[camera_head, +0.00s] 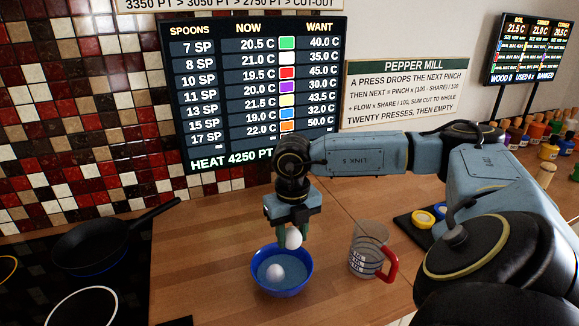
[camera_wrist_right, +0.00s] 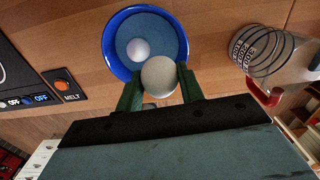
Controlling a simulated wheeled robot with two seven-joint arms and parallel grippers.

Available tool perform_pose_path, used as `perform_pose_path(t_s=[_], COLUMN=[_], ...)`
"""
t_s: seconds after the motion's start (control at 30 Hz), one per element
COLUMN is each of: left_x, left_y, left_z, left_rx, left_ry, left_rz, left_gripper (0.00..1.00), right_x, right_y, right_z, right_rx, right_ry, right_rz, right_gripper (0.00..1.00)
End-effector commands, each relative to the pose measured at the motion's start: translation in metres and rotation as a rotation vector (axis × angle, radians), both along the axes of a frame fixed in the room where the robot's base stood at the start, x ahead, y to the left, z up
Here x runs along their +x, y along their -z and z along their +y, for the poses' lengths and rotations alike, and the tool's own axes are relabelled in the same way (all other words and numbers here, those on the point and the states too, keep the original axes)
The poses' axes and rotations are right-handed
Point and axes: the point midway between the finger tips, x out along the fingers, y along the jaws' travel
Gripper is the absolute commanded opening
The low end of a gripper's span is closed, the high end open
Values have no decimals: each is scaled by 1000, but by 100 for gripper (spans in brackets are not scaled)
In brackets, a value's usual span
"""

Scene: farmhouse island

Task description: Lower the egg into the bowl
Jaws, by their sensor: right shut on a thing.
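My right gripper (camera_head: 292,236) is shut on a white egg (camera_head: 293,238), held over the far right part of a blue bowl (camera_head: 306,286). In the right wrist view the held egg (camera_wrist_right: 159,76) sits between the green fingertips (camera_wrist_right: 159,80), overlapping the near rim of the bowl (camera_wrist_right: 112,52). Another white egg (camera_head: 275,272) lies inside the bowl, and it also shows in the right wrist view (camera_wrist_right: 138,49). I cannot tell the exact height of the held egg above the bowl. My left gripper is not in view.
A clear measuring cup (camera_head: 368,248) with a red handle stands right of the bowl. A black pan (camera_head: 88,250) sits on the dark cooktop at left. A dark mat with yellow and blue round items (camera_head: 422,219) lies further right. Wooden counter (camera_head: 215,255) is clear left of the bowl.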

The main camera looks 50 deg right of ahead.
Motion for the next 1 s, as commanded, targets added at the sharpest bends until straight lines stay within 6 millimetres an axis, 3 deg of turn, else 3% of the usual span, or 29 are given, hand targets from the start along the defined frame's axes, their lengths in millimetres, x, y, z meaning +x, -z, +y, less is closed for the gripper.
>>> perform_pose_path(t_s=[0.53,1.0], left_x=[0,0], left_y=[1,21], left_z=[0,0], left_rx=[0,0], left_ry=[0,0], left_rz=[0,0], left_gripper=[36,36], right_x=[0,0], right_y=[1,24], right_z=[0,0], right_rx=[0,0], right_ry=[0,0], right_rz=[0,1], right_gripper=[15,15])
